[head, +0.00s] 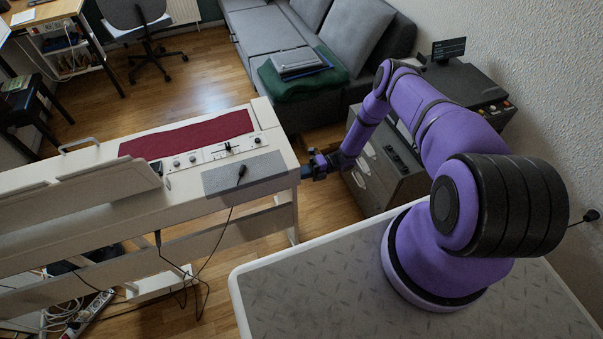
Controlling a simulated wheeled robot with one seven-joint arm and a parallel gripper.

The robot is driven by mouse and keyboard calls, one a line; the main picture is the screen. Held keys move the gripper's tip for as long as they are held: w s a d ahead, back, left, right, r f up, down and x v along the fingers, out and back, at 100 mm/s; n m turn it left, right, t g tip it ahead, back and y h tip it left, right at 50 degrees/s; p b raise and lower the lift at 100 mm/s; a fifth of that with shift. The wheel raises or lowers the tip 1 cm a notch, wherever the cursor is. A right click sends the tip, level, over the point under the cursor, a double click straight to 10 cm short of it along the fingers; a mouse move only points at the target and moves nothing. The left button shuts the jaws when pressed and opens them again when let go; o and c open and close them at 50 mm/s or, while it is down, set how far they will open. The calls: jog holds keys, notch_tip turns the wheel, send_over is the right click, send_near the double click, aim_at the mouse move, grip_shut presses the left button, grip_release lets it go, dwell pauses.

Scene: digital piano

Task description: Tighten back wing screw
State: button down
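The white digital piano (130,206) stands at the left, with its end panel towards my arm. My gripper (306,172) is at the right end of the piano, close to its corner, at the height of the upper body. It is small and dark at this distance. I cannot tell whether its fingers are open or shut, or whether they touch anything. I cannot make out the back wing screw; it is too small or hidden behind the gripper or the piano's end.
A dark red cloth (187,134) lies along the piano, beside a control strip (213,152) and a grey panel (244,174) with a black cable. Cables hang below it. A grey drawer cabinet (385,170) stands behind my gripper. A grey sofa (262,47) is at the back.

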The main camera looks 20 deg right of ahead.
jog(key=shift+w+d, duration=0.1)
dwell(0.4)
jog(key=c, duration=1.2)
grip_release()
jog(key=d, duration=1)
jog(key=shift+d, duration=0.35)
